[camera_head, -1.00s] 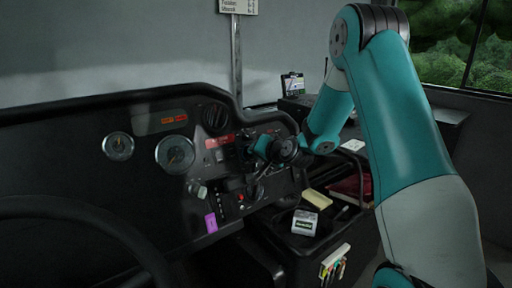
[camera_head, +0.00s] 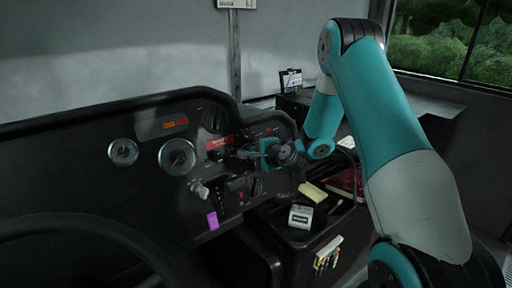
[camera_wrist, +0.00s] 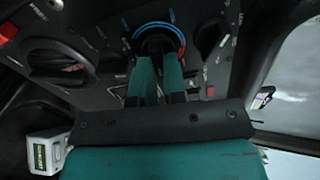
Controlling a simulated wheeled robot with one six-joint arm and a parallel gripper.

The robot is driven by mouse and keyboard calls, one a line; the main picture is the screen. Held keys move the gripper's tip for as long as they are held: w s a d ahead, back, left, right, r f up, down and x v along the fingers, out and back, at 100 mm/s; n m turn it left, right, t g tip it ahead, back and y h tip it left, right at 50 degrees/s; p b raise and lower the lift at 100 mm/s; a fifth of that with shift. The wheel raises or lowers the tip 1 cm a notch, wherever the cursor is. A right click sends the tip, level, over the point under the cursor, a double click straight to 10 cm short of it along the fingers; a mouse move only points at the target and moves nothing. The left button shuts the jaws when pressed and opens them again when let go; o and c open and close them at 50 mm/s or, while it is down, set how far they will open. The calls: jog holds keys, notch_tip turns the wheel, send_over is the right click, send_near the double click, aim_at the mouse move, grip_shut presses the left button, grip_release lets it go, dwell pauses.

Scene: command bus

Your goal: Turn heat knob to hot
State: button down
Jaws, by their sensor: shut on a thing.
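The heat knob (camera_wrist: 157,41) is dark and round, with a blue and red arc around it on the black dashboard panel. In the wrist view, the teal fingers of my gripper (camera_wrist: 158,62) are at the knob, closed on it, and cover its lower part. The knob's pointer is hidden, so its exact setting cannot be read. In the head view my gripper (camera_head: 247,154) reaches leftward to the panel below the red label, and the knob is hidden there.
Another large black knob (camera_wrist: 62,65) sits left of the heat knob in the wrist view. The steering wheel (camera_head: 85,232) is at the lower left. A console tray with a small white box (camera_head: 301,216) and a yellow block (camera_head: 312,193) lies below my arm.

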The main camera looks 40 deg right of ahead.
jog(key=shift+m+p, duration=0.35)
jog(key=shift+m, duration=0.25)
jog(key=c, duration=1.5)
grip_release()
jog(key=shift+o, duration=0.2)
jog(key=b+v, duration=1.4)
jog(key=v, duration=0.3)
jog(key=shift+s+b, duration=0.2)
jog(key=shift+b, duration=0.15)
